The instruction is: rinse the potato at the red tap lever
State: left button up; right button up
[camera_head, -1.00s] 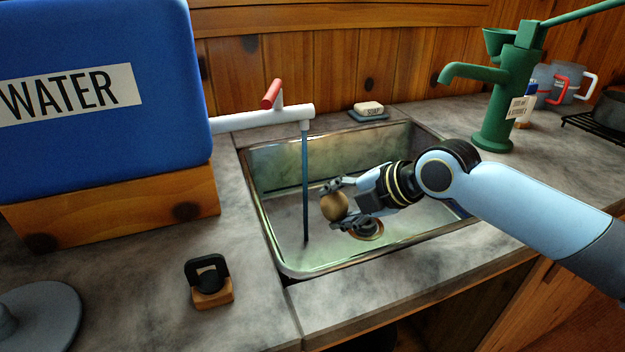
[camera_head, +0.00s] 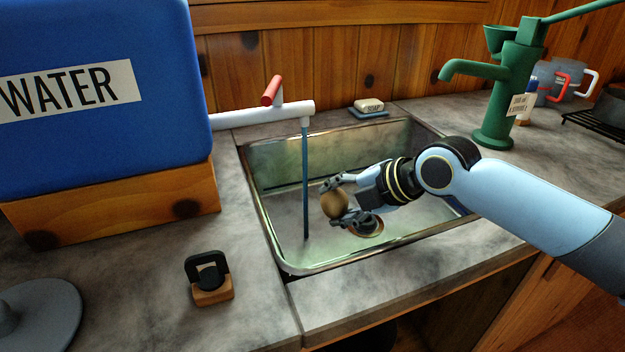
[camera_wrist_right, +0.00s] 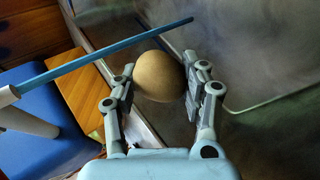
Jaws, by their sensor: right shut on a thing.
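The brown potato (camera_head: 333,203) is held by my right gripper (camera_head: 343,201) over the sink basin (camera_head: 270,165). The gripper is shut on it, one finger on each side, as the right wrist view shows for the potato (camera_wrist_right: 159,77). A thin blue water stream (camera_head: 305,180) falls from the white spout into the basin. The stream is a little left of the potato, apart from it in the head view. The red tap lever (camera_head: 272,92) is tilted up on the white tap pipe (camera_head: 262,117) of the blue water container (camera_head: 100,140). My left gripper is not in view.
A soap bar (camera_head: 368,106) lies on a dish behind the sink. A green hand pump (camera_head: 508,95) stands at the right rear. A black stand with wooden base (camera_head: 211,288) is on the counter at left front. Counter at the sink's front edge is clear.

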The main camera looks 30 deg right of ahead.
jog(key=s+r+p, duration=0.3)
jog(key=s+p, duration=0.1)
jog(key=shift+s+a+r+p, duration=0.1)
jog(key=shift+s+r+p, duration=0.05)
jog(key=shift+r+p, duration=0.2)
jog(key=shift+s+r, duration=0.15)
jog(key=shift+s, duration=0.2)
